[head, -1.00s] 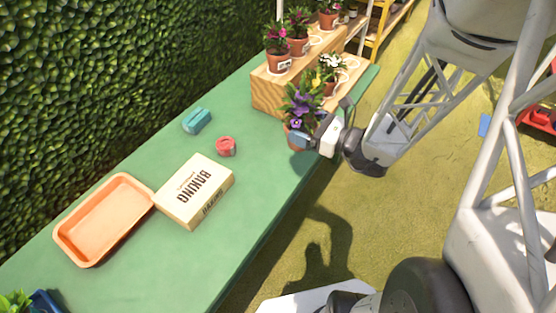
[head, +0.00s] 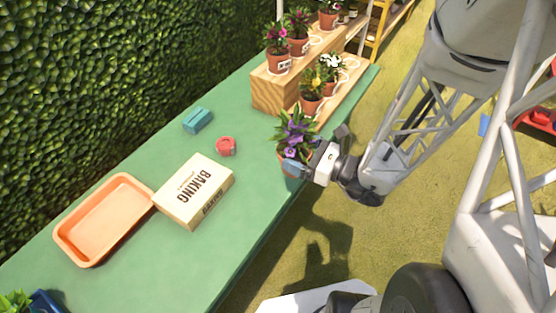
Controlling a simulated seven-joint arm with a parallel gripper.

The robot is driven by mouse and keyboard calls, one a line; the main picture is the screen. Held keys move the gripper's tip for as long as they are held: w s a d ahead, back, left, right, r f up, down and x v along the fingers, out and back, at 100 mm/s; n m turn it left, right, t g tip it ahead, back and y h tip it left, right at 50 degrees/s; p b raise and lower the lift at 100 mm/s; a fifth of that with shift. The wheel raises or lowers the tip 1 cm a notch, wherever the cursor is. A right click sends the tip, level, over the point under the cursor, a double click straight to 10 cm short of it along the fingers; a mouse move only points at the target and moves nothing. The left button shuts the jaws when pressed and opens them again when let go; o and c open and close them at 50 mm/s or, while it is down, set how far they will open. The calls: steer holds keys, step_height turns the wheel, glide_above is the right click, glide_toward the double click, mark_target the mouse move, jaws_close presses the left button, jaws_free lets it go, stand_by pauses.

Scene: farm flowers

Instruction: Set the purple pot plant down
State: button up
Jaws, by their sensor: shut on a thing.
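The purple pot plant (head: 297,135) has purple flowers, green leaves and a terracotta pot. It is at the right edge of the green table (head: 130,185), in front of the wooden stepped stand. My gripper (head: 308,168) is shut on its pot from the right side. The plant looks upright. The gripper hides part of the pot, and I cannot tell whether its base touches the table.
Several potted plants stand on the wooden stand (head: 275,92) behind. A teal block (head: 198,120), a red round item (head: 226,146), a baking box (head: 195,190) and an orange tray (head: 105,220) lie to the left. Table between them and the plant is clear.

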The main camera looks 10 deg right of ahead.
step_height(320, 180, down, 10)
steer(key=shift+f, duration=0.2)
stand_by(0.3)
steer(key=shift+w, duration=0.15)
steer(key=w+f, duration=0.1)
steer(key=w, duration=1.4)
steer(key=shift+w+a+f, duration=0.25)
steer(key=shift+w+a, duration=0.15)
steer(key=shift+f, duration=1.75)
steer(key=shift+f, duration=0.15)
